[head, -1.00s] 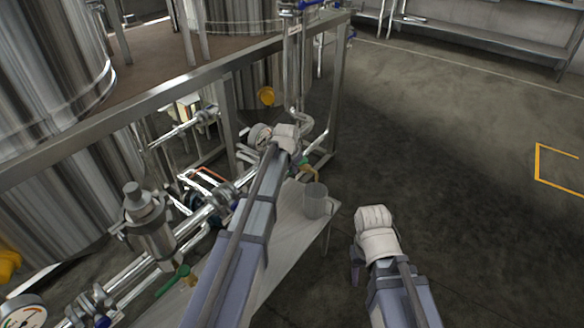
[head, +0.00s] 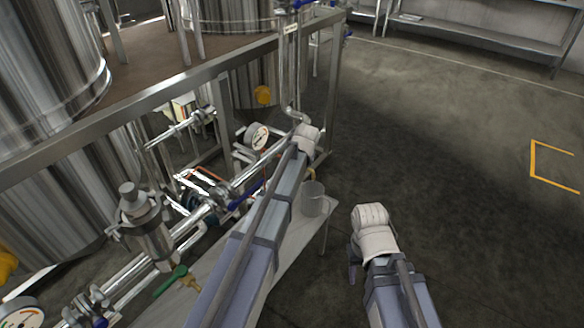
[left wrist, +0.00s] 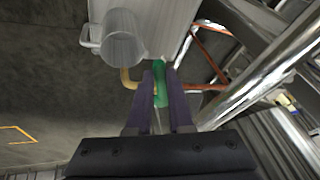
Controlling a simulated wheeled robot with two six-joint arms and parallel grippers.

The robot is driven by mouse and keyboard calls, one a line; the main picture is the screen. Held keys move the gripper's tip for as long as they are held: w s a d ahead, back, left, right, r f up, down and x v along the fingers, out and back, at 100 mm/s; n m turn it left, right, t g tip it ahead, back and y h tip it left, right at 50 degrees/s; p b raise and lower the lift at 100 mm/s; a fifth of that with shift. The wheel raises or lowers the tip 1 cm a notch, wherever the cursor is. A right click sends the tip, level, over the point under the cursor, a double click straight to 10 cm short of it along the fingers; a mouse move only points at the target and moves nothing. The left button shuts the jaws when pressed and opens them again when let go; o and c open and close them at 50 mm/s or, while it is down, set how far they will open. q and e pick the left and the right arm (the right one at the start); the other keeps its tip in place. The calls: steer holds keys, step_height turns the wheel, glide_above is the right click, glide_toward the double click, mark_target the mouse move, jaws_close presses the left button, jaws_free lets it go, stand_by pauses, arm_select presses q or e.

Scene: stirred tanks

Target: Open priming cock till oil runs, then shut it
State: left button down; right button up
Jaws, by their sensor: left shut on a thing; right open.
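The priming cock has a green lever handle (left wrist: 160,82) and a bent brass spout (left wrist: 128,80). My left gripper (left wrist: 161,92) is shut on the green handle in the left wrist view. In the head view my left arm hides the handle and the gripper's fingers; a bit of the spout (head: 312,174) shows. A clear cup (head: 312,198) stands below the spout on a grey bench; it also shows in the left wrist view (left wrist: 124,38). I cannot make out oil running or in the cup. My right gripper (head: 354,272) is open and empty, over the floor.
Another green-handled brass cock (head: 172,279) sits at the lower left. A steel frame rail (head: 130,108) crosses above. The floor to the right is clear.

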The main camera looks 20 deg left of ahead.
arm_select(q)
steer(key=w+d+n+g+y, duration=0.2)
steer(key=d+n, duration=0.3)
steer(key=n, duration=0.4)
steer(key=shift+w+d+n+g, duration=0.35)
steer(key=shift+w+g, duration=0.25)
steer(key=shift+w, duration=0.15)
steer(key=c, duration=0.8)
jaws_free()
steer(key=shift+r, duration=0.1)
